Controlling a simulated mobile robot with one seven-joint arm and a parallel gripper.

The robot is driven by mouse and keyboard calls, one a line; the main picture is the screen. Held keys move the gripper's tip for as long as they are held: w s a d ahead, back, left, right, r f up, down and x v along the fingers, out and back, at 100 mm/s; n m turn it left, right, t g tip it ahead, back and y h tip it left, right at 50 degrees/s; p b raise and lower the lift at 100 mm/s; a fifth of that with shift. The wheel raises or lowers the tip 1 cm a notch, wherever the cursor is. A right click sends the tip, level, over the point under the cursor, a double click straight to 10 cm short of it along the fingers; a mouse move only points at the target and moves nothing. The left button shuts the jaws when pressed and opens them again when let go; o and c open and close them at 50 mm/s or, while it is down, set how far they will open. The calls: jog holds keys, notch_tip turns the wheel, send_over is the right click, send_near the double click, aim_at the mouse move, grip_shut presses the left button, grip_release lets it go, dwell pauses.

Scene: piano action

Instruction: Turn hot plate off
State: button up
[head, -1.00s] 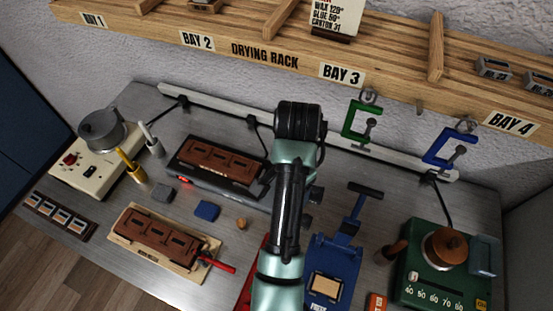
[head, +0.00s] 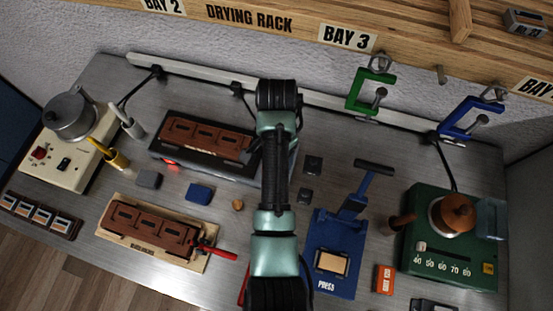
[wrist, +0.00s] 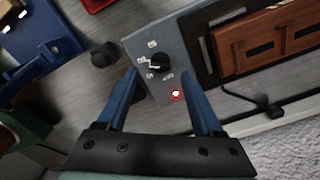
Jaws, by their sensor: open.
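A grey control box (wrist: 171,25) with a black dial (wrist: 159,62) and a lit red lamp (wrist: 175,94) shows in the wrist view, beside a dark plate holding a brown moulded piece (wrist: 265,45). The markings around the dial are too small to read. My gripper (wrist: 160,71) is open and empty. Its blue fingers lie on either side of the dial in the picture; no contact shows. In the head view the plate with its brown piece (head: 204,135) is left of my arm, which hides most of the control box and my gripper.
A cream appliance (head: 65,165) with switches bears a metal pot (head: 69,117) at left. A blue press (head: 333,245) and a green dial unit (head: 430,270) stand at right. Small dark blocks (head: 313,164) lie near my arm. The drying rack (head: 290,25) runs behind.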

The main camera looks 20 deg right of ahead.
jog(key=shift+f, duration=1.9)
grip_shut()
